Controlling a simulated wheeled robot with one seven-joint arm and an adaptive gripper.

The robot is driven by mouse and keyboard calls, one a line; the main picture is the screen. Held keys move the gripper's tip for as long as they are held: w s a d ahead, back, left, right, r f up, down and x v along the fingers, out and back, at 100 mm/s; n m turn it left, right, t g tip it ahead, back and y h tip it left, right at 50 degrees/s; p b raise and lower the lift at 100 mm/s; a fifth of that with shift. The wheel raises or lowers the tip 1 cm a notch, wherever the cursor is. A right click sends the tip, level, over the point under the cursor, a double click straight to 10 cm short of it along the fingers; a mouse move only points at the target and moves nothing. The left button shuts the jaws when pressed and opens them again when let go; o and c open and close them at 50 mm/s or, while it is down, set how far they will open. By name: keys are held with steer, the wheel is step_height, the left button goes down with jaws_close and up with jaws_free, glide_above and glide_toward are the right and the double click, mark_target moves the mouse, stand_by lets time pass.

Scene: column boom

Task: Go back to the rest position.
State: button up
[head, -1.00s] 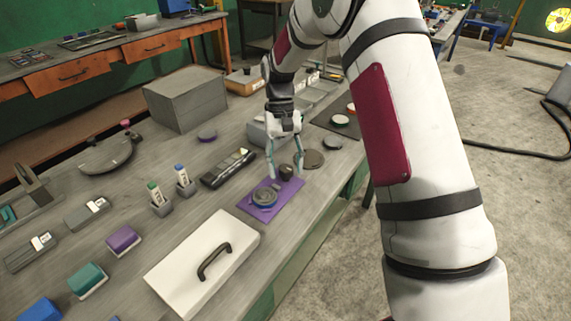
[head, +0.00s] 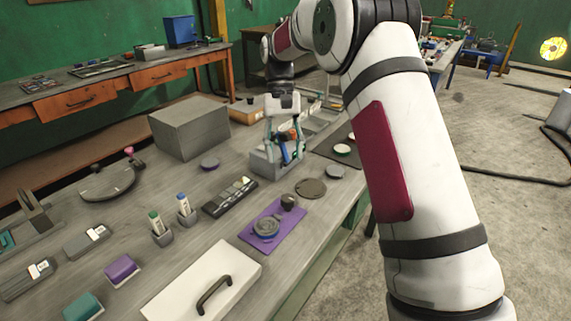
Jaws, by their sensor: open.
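My gripper (head: 285,158) is open above the workbench (head: 195,225), at the middle of the head view, with its teal-edged fingers apart. It is in front of or over a grey block-like holder (head: 262,167); I cannot tell the exact gap. My white arm fills the right side of the view and comes down from above to the gripper.
Nearer are a purple mat (head: 290,228) with a round item (head: 266,228) on it, a dark disc (head: 311,188) and a white lid with a black handle (head: 190,290). A large grey box (head: 190,128) stands behind to the left. Free floor lies right.

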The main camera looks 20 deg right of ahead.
steer(key=shift+r, duration=0.2)
stand_by(0.3)
steer(key=s+r+t+p, duration=0.3)
steer(key=s+r+t, duration=0.1)
steer(key=s+r, duration=1.2)
steer(key=s+f+n+t+p, duration=0.1)
steer(key=s+t, duration=0.3)
steer(key=s, duration=1.7)
steer(key=shift+a+f+n+t+h+p, duration=0.2)
steer(key=shift+f+n+t+h+p, duration=0.1)
steer(key=shift+f+p, duration=0.3)
